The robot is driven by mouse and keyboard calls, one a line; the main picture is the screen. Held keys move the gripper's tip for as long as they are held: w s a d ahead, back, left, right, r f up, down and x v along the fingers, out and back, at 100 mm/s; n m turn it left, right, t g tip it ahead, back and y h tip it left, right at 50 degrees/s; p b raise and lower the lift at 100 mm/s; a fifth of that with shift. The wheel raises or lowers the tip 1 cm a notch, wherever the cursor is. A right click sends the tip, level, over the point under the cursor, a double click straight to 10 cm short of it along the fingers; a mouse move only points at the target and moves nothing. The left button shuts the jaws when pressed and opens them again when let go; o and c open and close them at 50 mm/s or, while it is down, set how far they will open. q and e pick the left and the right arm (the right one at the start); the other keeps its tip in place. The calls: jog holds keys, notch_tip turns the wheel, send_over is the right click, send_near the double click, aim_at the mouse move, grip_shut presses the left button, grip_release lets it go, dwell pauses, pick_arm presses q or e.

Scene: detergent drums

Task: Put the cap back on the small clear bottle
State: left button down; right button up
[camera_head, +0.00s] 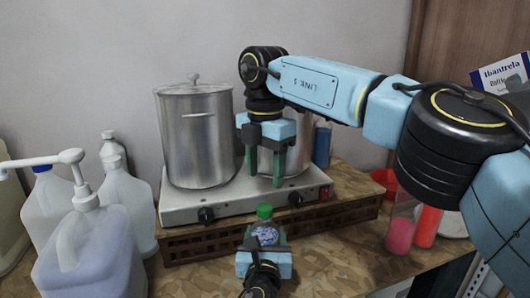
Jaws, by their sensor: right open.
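The small clear bottle (266,233) stands upright at the front centre, with bluish-white contents showing. The green cap (264,211) sits at its top; I cannot tell whether it is fully seated. My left gripper (266,241) comes in from the bottom edge, its green fingers on either side of the bottle's body, shut on it. The lower part of the bottle is hidden by this gripper. My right gripper (265,180) hangs above the cap, fingers pointing down. It is open and empty, with a gap between its fingertips and the cap.
A hot plate (240,204) on a brown crate (210,244) stands behind the bottle, carrying a large steel pot (197,135) and another pot. Several jugs, one a pump jug (90,255), crowd the left. Pink and red tumblers (400,235) stand right. The table's front right is clear.

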jog(key=shift+r, duration=2.1)
pick_arm(q)
jog(key=shift+c, duration=1.8)
grip_release()
jog(key=s, duration=1.3)
jog(key=shift+s+a+p, duration=0.2)
jog(key=shift+p, duration=0.2)
pick_arm(e)
jog(key=shift+r, duration=0.35)
pick_arm(q)
jog(key=shift+f, duration=0.1)
